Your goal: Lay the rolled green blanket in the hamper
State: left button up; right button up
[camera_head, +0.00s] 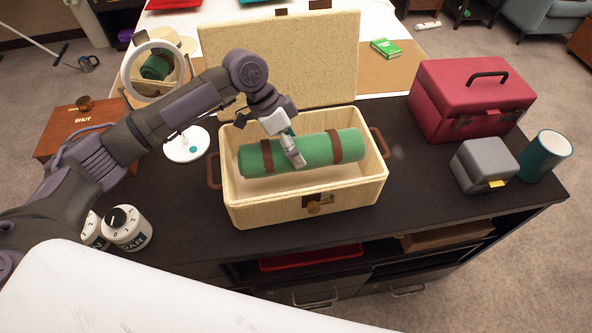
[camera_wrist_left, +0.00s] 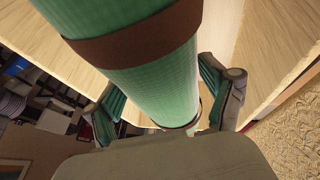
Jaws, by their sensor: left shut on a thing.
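The rolled green blanket (camera_head: 318,149), with two brown straps, lies lengthwise within the open mouth of the cream hamper (camera_head: 303,207). The hamper's lid (camera_head: 290,62) stands open at the back, and brown handles are at its sides. My left gripper (camera_head: 293,151) reaches down from above and is shut on the blanket near its middle. In the left wrist view the blanket (camera_wrist_left: 140,75) passes between the two fingers (camera_wrist_left: 168,108). I cannot tell whether the blanket's underside touches the hamper floor. My right gripper is not in view.
The hamper stands on a dark counter (camera_head: 420,172). A round mirror (camera_head: 187,146) and a brown box (camera_head: 66,133) are left. A red case (camera_head: 470,100), grey box (camera_head: 484,166) and teal cup (camera_head: 545,157) are right. White dial canisters (camera_head: 128,230) stand front left.

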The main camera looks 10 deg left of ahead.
pick_arm(q)
jog(key=shift+f, duration=3.2)
jog(key=o, duration=1.3)
jog(key=shift+f, duration=0.1)
jog(key=shift+c, duration=0.2)
jog(key=v, duration=1.2)
jog(key=shift+r, duration=0.2)
